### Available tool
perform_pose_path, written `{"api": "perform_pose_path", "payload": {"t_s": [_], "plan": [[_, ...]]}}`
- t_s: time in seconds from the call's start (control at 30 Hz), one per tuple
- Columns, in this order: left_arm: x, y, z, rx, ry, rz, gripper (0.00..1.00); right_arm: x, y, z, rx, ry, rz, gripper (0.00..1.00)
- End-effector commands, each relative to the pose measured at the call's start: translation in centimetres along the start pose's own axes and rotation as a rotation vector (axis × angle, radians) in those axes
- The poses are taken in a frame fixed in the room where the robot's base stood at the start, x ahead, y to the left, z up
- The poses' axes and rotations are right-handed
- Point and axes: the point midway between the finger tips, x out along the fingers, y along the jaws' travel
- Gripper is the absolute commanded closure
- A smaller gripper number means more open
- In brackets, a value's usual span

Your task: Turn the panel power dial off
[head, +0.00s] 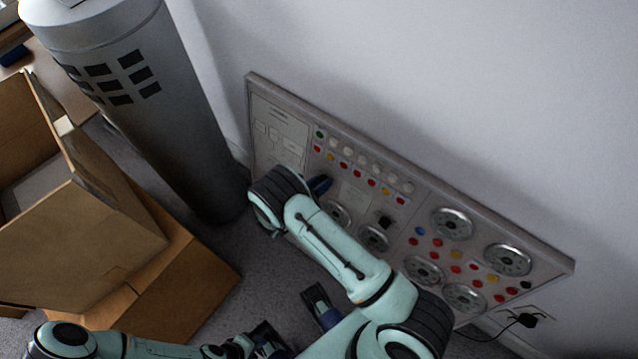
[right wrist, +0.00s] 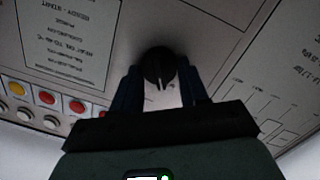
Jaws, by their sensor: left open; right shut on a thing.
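The control panel (head: 352,197) leans against the wall, with rows of coloured buttons and several round gauges. In the right wrist view, a round black dial (right wrist: 158,66) with a pale pointer mark sits on the panel face between the fingers of my right gripper (right wrist: 160,88). My right gripper is shut on this dial. In the head view, the right gripper (head: 320,185) is at the panel's left part, and the dial is hidden by it and the wrist. My left gripper (head: 292,318) is open and empty, low over the floor in front of the panel.
A grey cylinder (head: 165,110) stands left of the panel. An open cardboard box (head: 80,245) rests on another box (head: 185,285) at the left. A black plug (head: 526,320) with a cable is at the wall outlet, lower right. Grey floor shows between the boxes and panel.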

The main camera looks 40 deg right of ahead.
Motion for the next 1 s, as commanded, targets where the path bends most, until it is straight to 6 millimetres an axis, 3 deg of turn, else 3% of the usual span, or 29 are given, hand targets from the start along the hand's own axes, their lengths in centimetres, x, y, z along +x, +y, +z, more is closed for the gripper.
{"api": "perform_pose_path", "payload": {"t_s": [0.4, 1.0], "plan": [[-0.02, 0.00, 0.01, 0.000, 0.000, 0.000, 0.57, -0.05, -0.18, 0.04, -0.211, 0.001, 0.022, 0.87], [-0.03, 0.00, 0.01, 0.000, 0.000, 0.000, 0.57, -0.06, -0.20, 0.05, -0.249, 0.001, 0.026, 0.87]]}}
